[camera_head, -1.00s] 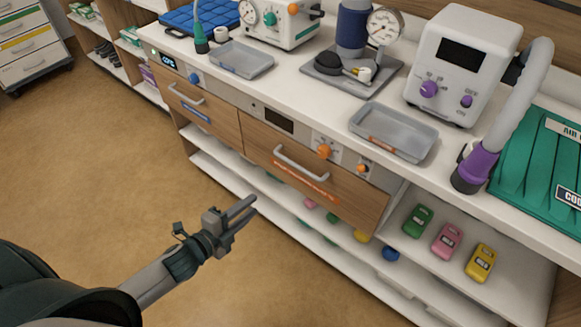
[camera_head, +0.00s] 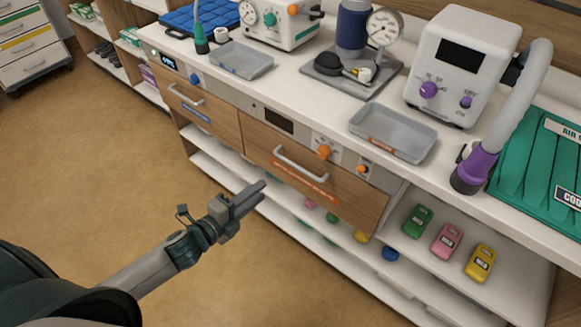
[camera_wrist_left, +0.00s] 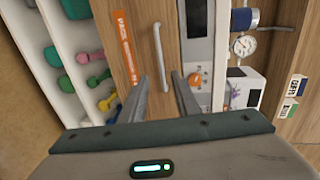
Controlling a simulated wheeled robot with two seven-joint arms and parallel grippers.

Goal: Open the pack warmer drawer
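A wooden drawer with an orange label (camera_head: 307,180) and a pale bar handle (camera_head: 300,161) is shut in the front of the white counter. A second wooden drawer (camera_head: 200,105) with a blue label is shut to its left. My left gripper (camera_head: 252,198) is open and empty, in front of and apart from the orange-labelled drawer. In the left wrist view, the handle (camera_wrist_left: 160,56) stands ahead, roughly in line with the gap between the two fingers (camera_wrist_left: 165,98). My right gripper is out of view.
An orange knob (camera_head: 324,151) and a dark display sit above the orange-labelled drawer. A grey tray (camera_head: 394,133) and machines stand on the counter. A low shelf holds green, pink and yellow items (camera_head: 447,241). The floor at left is clear.

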